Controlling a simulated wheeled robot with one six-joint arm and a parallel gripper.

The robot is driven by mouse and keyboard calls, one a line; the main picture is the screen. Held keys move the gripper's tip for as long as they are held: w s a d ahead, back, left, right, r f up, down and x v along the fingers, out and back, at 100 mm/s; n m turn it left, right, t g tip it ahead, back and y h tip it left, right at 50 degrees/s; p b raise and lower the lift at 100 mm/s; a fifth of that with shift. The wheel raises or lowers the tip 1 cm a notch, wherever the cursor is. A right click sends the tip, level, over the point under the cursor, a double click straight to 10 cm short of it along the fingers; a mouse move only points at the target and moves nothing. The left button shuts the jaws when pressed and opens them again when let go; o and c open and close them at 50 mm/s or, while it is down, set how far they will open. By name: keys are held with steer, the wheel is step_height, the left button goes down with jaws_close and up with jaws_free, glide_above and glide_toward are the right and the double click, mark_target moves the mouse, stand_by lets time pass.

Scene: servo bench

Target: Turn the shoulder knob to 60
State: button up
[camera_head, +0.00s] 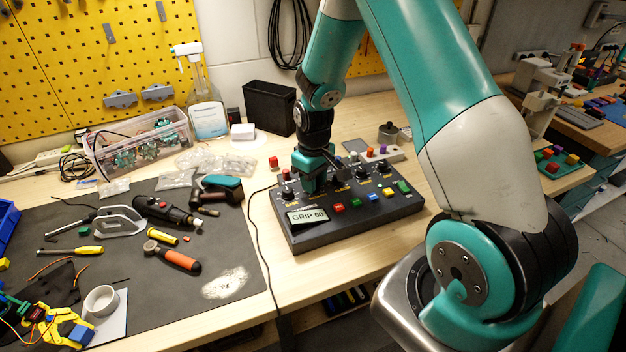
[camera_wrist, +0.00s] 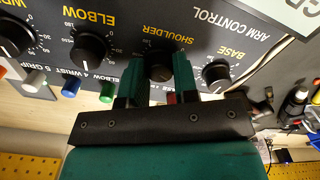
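The black control box (camera_head: 345,228) stands on the bench, with a row of black knobs along its back. In the wrist view its panel (camera_wrist: 215,40) appears upside down. The shoulder knob (camera_wrist: 160,68) sits under the "SHOULDER" label, between the two green fingers of my gripper (camera_wrist: 160,78). The fingers appear closed against its sides. Its pointer and most of its scale are hidden. In the head view my gripper (camera_head: 312,182) points down at the back left of the box. A card (camera_head: 306,216) on the box reads "GRIP 60".
The base knob (camera_wrist: 216,74) and elbow knob (camera_wrist: 90,47) flank the fingers closely. Coloured buttons (camera_head: 355,203) line the box front. A dark mat (camera_head: 130,260) with tools lies left.

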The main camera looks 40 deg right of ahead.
steer(key=shift+m, duration=1.5)
steer(key=o, duration=0.9)
step_height(320, 180, up, 18)
steer(key=shift+f+b, duration=0.25)
steer(key=shift+b, duration=1)
steer(key=shift+a, duration=0.1)
